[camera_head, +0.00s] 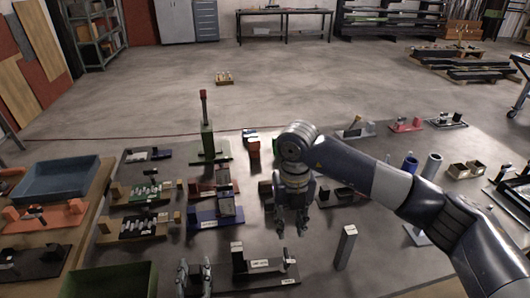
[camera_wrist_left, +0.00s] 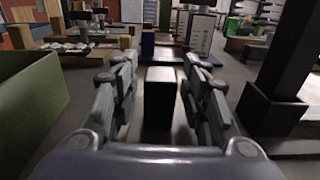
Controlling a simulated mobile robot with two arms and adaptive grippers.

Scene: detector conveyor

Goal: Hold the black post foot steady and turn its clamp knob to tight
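A black post foot (camera_head: 262,266) with a pale label lies at the front middle. A short black upright stands at its left end and a small raised part, perhaps its knob, at its right. A black upright, likely its own, shows at the right in the left wrist view (camera_wrist_left: 287,60). My left gripper (camera_head: 195,278) is just left of the foot, fingers apart. In the left wrist view a dark block with a pale top (camera_wrist_left: 160,100) shows between the fingers, with gaps on both sides. My right gripper (camera_head: 291,224) points down, open and empty, behind and above the foot's right end.
A green bin (camera_head: 112,280) stands left of my left gripper. A pale upright block (camera_head: 345,246) stands to the right of the foot. A blue fixture with a board (camera_head: 216,212) lies behind. Several other fixtures fill the left; clear surface lies at the front right.

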